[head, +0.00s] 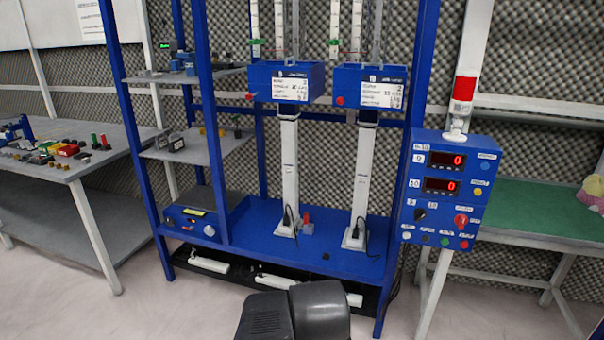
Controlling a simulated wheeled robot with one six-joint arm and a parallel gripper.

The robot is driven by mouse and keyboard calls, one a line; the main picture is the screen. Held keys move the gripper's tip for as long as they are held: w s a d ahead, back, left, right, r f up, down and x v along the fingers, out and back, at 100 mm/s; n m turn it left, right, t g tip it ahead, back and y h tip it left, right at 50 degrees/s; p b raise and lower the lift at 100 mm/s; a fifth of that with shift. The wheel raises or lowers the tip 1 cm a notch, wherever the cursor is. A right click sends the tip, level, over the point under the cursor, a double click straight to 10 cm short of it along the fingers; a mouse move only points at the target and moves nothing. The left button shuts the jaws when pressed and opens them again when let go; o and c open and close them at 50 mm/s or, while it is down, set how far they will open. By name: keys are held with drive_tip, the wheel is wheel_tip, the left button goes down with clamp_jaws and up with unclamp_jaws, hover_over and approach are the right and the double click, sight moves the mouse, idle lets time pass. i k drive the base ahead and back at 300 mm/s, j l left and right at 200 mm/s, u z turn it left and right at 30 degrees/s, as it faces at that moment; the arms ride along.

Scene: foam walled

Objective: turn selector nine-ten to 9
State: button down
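A blue control box (408,231) stands on a white post at the right in the head view. It has two red digital displays, the upper (446,160) by a "9" label and the lower (441,185) by a "10" label; both read 0. A small black knob (420,214) sits at the lower left of the panel under two small white labels; it looks like the nine-ten selector. Its pointer direction is too small to tell. A red knob (461,220) sits to its right. My gripper is not seen; only dark parts of my arm show at the bottom middle.
A blue frame rack (262,235) with two columns stands left of the box. A green-topped table (540,212) is behind it at right. A grey table (88,165) with small parts is at far left. The floor in front of the box looks clear.

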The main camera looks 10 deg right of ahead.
sight(420, 213)
drive_tip(key=z, duration=1.3)
drive_tip(key=i+j, duration=0.15)
drive_tip(key=j, duration=0.15)
drive_tip(key=i+j+z, duration=0.1)
drive_tip(key=i+j, duration=0.25)
drive_tip(key=j, duration=0.3)
drive_tip(key=i+j, duration=0.2)
drive_tip(key=j+z, duration=0.05)
drive_tip(key=j, duration=0.05)
